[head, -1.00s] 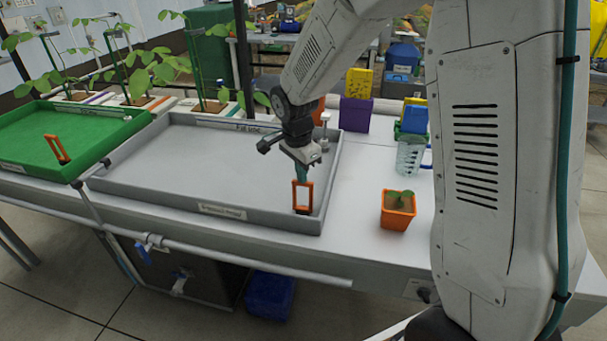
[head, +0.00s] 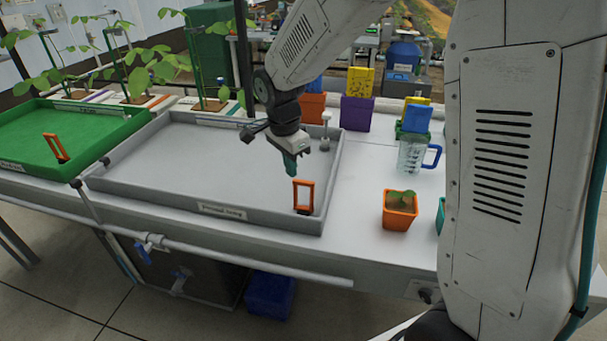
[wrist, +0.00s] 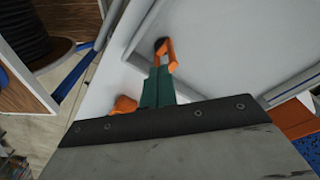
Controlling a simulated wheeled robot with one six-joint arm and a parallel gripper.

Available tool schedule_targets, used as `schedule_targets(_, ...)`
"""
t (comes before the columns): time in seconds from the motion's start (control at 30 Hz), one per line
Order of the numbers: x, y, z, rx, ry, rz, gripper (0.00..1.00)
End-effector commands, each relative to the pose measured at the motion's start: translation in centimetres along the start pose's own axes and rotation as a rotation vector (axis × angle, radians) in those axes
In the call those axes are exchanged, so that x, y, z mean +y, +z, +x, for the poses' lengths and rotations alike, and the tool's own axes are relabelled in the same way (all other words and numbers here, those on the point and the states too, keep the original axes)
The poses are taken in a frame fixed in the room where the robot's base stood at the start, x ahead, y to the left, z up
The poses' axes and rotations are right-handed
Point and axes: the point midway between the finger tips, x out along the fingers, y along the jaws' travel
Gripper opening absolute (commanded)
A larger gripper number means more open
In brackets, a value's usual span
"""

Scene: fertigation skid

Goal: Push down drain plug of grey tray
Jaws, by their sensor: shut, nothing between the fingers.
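The grey tray (head: 150,165) lies on the white bench. Its drain plug (head: 304,183) has an upright orange loop handle and stands in the front right corner; whether it is fully seated cannot be told. My gripper (head: 293,173) is shut and empty, with its teal fingers pointing down just behind and left of the top of the handle. In the wrist view, the shut fingertips (wrist: 159,72) appear close to the orange handle (wrist: 170,54), which has a dark base; contact cannot be told.
A white-topped post (head: 326,120) stands in the tray's back right corner. An orange pot with a seedling (head: 399,212) and a clear jug (head: 411,158) stand to the right. A green tray (head: 30,140) with another orange handle is at the left. The grey tray's middle is clear.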

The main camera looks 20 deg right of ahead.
Motion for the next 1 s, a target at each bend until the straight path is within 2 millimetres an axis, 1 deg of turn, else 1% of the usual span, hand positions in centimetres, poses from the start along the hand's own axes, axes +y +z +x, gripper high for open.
schedule_targets(0.03,-0.1,0.1,-1.0,0.000,-0.004,-0.001,0.00)
schedule_targets(0.1,-0.1,0.2,-1.9,0.000,-0.002,-0.002,0.00)
schedule_targets(0.2,0.0,0.3,-2.8,-0.001,-0.001,-0.004,0.00)
schedule_targets(0.3,0.0,0.3,-3.2,-0.001,0.001,-0.004,0.00)
schedule_targets(0.8,0.0,0.3,-3.2,-0.001,0.001,-0.018,0.00)
schedule_targets(0.87,0.1,0.3,-3.2,-0.001,0.004,-0.056,0.00)
schedule_targets(0.93,0.3,0.3,-3.2,-0.004,0.016,-0.134,0.00)
schedule_targets(1.0,1.4,0.5,-2.7,-0.015,0.048,-0.244,0.00)
